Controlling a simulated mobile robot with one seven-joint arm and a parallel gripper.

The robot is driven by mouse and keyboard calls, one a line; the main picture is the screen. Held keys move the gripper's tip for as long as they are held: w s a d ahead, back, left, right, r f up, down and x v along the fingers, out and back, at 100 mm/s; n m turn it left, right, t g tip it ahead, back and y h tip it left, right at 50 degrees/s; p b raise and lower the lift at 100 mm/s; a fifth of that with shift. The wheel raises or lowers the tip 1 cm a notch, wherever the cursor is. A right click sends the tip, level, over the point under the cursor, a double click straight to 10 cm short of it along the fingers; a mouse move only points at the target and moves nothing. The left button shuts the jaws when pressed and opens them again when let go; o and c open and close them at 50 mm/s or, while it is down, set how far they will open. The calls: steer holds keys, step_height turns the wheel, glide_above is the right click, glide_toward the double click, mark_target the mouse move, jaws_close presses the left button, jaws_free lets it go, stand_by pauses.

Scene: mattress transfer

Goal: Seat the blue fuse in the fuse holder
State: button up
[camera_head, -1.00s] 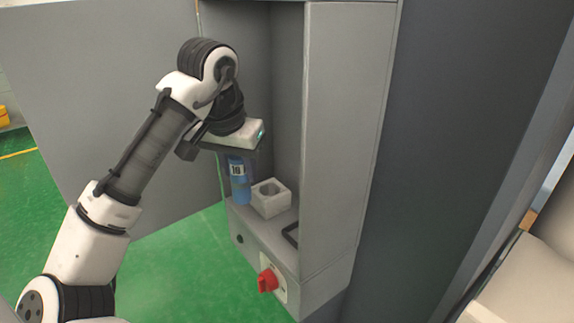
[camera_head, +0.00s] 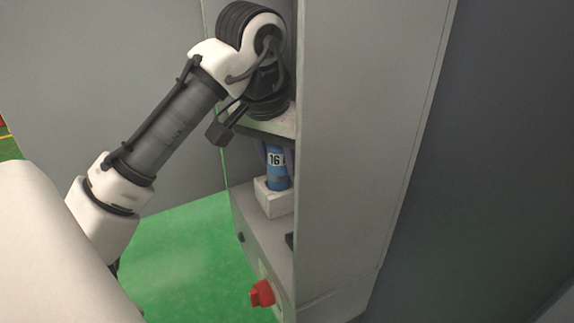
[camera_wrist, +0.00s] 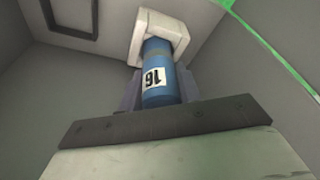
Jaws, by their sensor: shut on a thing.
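The fuse holder (camera_head: 273,202) is a pale square block with a round opening, on the cabinet's ledge. My gripper (camera_head: 277,150) is shut on the upper part of the fuse, from above. In the wrist view the fuse (camera_wrist: 158,70) sits between my gripper's fingers (camera_wrist: 156,90). Its far end is at the opening of the holder (camera_wrist: 139,38) and is hidden inside the rim. How deep it sits cannot be told.
A grey cabinet wall (camera_head: 350,130) stands close on the right of my gripper. A red rotary switch (camera_head: 262,293) is on the cabinet front below the holder. A dark rectangular frame (camera_wrist: 70,15) lies on the ledge beside the holder. Green floor is open at the left.

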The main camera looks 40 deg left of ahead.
steer(key=shift+s+d+f, duration=0.1)
steer(key=shift+f, duration=0.05)
steer(key=shift+f, duration=0.3)
steer(key=o, duration=1.1)
steer(key=shift+r, duration=0.15)
steer(key=shift+r, duration=0.3)
steer(key=v, duration=0.7)
steer(key=shift+s, duration=0.1)
